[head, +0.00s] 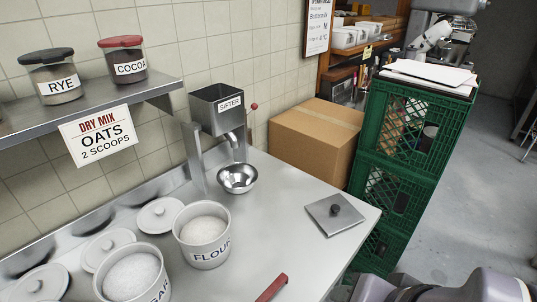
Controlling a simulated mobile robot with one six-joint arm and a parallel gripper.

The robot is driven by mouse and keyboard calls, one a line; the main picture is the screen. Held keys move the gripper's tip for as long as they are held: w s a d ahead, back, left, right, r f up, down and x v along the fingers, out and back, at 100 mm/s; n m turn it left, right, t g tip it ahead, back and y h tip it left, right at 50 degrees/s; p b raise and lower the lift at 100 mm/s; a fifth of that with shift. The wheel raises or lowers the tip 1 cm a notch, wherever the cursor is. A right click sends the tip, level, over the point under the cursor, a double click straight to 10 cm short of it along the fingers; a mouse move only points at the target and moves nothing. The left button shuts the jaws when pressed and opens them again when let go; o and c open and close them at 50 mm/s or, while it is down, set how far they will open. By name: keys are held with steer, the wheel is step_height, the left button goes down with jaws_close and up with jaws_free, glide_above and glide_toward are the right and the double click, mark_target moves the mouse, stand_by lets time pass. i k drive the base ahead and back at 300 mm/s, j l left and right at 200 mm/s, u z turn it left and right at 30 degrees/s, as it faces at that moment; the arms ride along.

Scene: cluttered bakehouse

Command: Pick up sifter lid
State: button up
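The sifter lid (320,222) is a square flat grey metal plate with a small dark round knob (335,210) in its middle. It lies flat, knob up, on the steel bench (270,215) near its right edge. The sifter (216,112) is a square grey metal hopper labelled SIFTER, standing at the wall on the left with its top open. A steel bowl (237,179) sits under its spout. Part of my arm shows at the bottom right; my gripper is not in view.
A flour tub (204,252) and a sugar tub stand open at the left, with several round white lids beside them. A red-handled tool (272,288) lies at the front. A cardboard box (310,140) and stacked green crates (412,165) stand behind the lid. Bench around the lid is clear.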

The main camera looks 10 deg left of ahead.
mark_target(334, 214)
steer(key=i+l+u, duration=0.2)
steer(key=u, duration=0.25)
steer(key=i+l+u, duration=0.15)
steer(key=u, duration=0.25)
steer(key=i+l+u, duration=0.1)
steer(key=l+u, duration=0.35)
steer(key=i+l+u, duration=0.1)
steer(key=l+u, duration=0.3)
steer(key=j, duration=0.1)
